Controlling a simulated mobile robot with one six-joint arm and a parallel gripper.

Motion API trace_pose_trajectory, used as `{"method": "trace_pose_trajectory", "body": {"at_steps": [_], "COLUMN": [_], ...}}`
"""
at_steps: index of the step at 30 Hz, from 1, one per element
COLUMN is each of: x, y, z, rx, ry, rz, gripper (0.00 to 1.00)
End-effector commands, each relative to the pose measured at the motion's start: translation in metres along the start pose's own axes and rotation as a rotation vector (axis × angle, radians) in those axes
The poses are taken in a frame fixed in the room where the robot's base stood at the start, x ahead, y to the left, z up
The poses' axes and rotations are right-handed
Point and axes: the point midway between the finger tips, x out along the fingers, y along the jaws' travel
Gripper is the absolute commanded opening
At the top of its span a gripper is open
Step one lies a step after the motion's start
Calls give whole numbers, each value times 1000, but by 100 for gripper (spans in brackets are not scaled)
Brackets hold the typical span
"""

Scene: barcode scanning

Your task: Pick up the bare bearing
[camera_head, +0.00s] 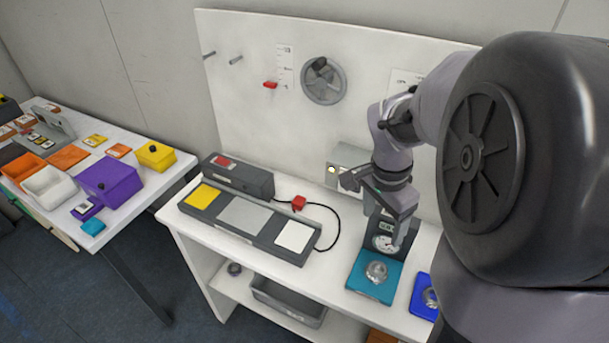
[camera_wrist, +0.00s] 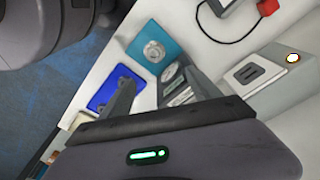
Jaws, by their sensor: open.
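A round silver metal part (camera_head: 376,271) sits on a teal mat (camera_head: 359,285) on the white bench. It also shows in the wrist view (camera_wrist: 153,51). A second round metal part (camera_head: 430,297) sits on a blue mat (camera_head: 420,308) to its right. Both look like bearings; I cannot tell for sure which is the bare one. In the wrist view the blue mat (camera_wrist: 104,92) is partly hidden by a finger. My gripper (camera_wrist: 161,74) is open and empty. In the head view my gripper (camera_head: 388,210) hangs above and behind the teal mat.
A device with a round face (camera_head: 384,243) stands just behind the teal mat. A dark ring (camera_head: 234,268) and grey bin (camera_head: 290,304) are on the lower shelf.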

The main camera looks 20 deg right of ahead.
Motion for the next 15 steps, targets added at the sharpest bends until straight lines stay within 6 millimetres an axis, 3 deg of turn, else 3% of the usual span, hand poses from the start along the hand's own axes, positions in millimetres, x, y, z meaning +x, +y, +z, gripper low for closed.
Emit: {"method": "trace_pose_trajectory", "body": {"at_steps": [9,15], "x": [88,121], "y": [1,1], "z": [3,3], "rx": [-3,-4], "ry": [-4,-3], "rz": [3,0], "gripper": [72,72]}}
